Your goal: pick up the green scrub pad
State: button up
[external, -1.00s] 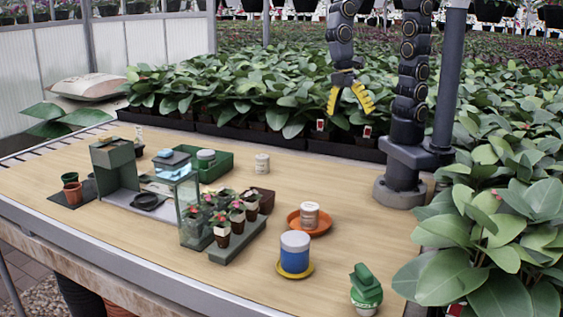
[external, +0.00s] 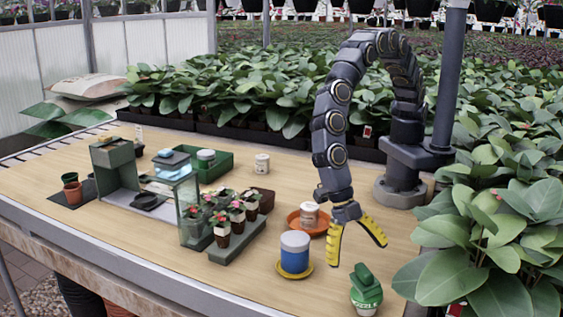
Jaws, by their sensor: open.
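A dark green piece (external: 363,276), which looks like the green scrub pad, sits tilted on top of a small white jar with a green "PUZZLE" band (external: 365,301), near the front right of the table. My gripper (external: 358,255) has yellow fingers spread wide and nothing between them. It points down just above and behind the green piece in the picture. I cannot tell the exact height gap, and the fingers do not appear to touch the piece.
A blue and white canister (external: 295,254) on a yellow saucer (external: 296,273) stands left of my gripper. A small jar (external: 310,214) on an orange saucer (external: 295,222) is behind it. Potted flowers (external: 237,214) and a green tray (external: 222,164) lie farther left. Bushy plants crowd the right edge.

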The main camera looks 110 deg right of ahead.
aim_at(366, 283)
jog(key=x, duration=0.6)
jog(key=shift+s+d+f, duration=0.15)
jog(key=shift+s+f, duration=0.05)
jog(key=shift+f, duration=0.25)
jog(key=c, duration=1.2)
